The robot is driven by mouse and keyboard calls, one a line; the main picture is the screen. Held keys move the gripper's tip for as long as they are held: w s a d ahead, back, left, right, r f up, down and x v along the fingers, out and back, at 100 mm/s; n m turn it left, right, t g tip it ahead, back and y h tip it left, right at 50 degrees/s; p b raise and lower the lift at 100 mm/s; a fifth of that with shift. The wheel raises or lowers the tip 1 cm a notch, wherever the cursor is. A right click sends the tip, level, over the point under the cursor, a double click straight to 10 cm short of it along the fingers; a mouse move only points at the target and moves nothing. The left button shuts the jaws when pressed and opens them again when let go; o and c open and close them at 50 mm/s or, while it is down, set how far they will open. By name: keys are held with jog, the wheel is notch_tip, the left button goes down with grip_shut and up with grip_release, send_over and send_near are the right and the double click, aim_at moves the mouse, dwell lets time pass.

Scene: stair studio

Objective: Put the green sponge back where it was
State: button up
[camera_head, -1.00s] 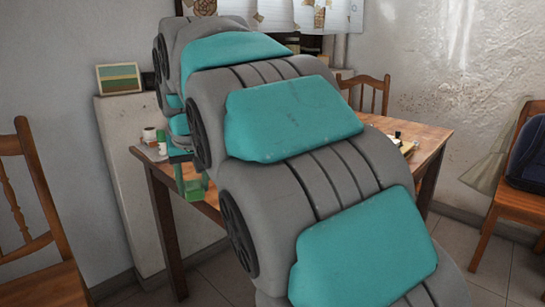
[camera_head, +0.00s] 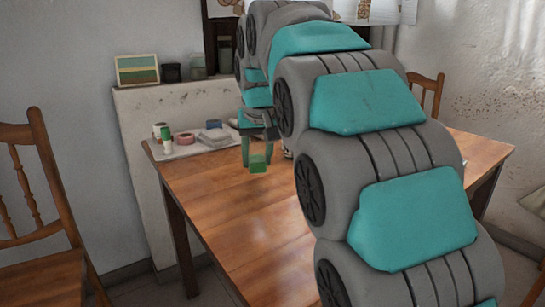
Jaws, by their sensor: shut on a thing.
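The green sponge (camera_head: 259,164) is between the fingers of my gripper (camera_head: 257,158), which is shut on it. Sponge and gripper are over the back part of the wooden table (camera_head: 215,210), left of my arm. I cannot tell whether the sponge touches the tabletop. My arm hides much of the table's middle and right side.
A pale sheet (camera_head: 190,148) at the table's back left corner bears a green-and-white bottle (camera_head: 167,139), a pink tape roll (camera_head: 184,138) and other small things. Wooden chairs stand at left (camera_head: 35,190) and back right (camera_head: 425,95). The table's front left is clear.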

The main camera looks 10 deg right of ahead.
jog(key=p, duration=0.1)
send_over(270, 169)
jog(key=shift+f, duration=2.2)
jog(key=o, duration=1.2)
jog(key=shift+f, duration=0.1)
jog(key=v, duration=1.2)
